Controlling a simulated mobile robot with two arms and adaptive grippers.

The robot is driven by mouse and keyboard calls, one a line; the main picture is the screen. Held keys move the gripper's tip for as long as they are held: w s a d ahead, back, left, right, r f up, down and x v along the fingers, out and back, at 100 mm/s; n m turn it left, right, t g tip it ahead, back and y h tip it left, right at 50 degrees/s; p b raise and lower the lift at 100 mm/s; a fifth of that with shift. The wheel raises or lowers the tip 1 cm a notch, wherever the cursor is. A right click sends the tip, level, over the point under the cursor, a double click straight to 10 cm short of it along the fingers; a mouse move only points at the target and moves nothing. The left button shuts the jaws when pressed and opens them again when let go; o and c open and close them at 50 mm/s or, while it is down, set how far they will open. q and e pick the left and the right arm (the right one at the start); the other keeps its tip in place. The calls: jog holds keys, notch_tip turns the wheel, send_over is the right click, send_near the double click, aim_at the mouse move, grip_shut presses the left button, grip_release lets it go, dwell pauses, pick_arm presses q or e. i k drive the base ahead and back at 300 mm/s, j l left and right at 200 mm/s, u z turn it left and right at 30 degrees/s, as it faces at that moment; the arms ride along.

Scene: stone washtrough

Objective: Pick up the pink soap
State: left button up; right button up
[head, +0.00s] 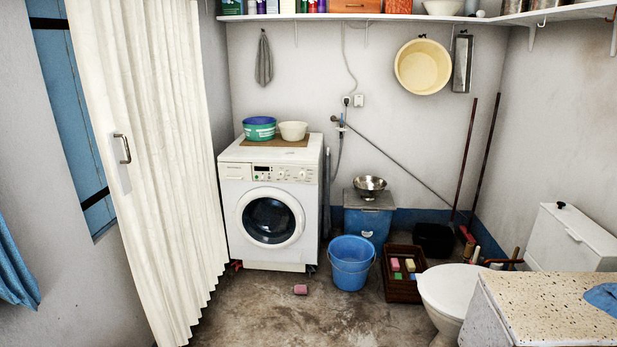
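A small pink soap (300,289) lies on the concrete floor in the head view, in front of the washing machine and to the left of the blue bucket. Nothing covers it. Neither of my grippers shows in the head view.
A white washing machine (268,210) stands behind the soap. A blue bucket (350,267) and a brown crate (402,290) holding several coloured blocks stand to the right, near a white toilet (452,290). A cream folding curtain (150,150) hangs on the left. The floor (290,325) before the soap is clear.

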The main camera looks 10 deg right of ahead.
aim_at(395, 261)
jog(key=i+j+z, duration=0.1)
jog(key=i+z, duration=0.25)
jog(key=i, duration=0.25)
jog(key=i+j+z, duration=0.35)
jog(key=i, duration=0.25)
jog(key=i+j+z, duration=0.35)
jog(key=i, duration=0.2)
jog(key=i+j+z, duration=0.35)
jog(key=k, duration=0.15)
jog(key=i+j, duration=0.2)
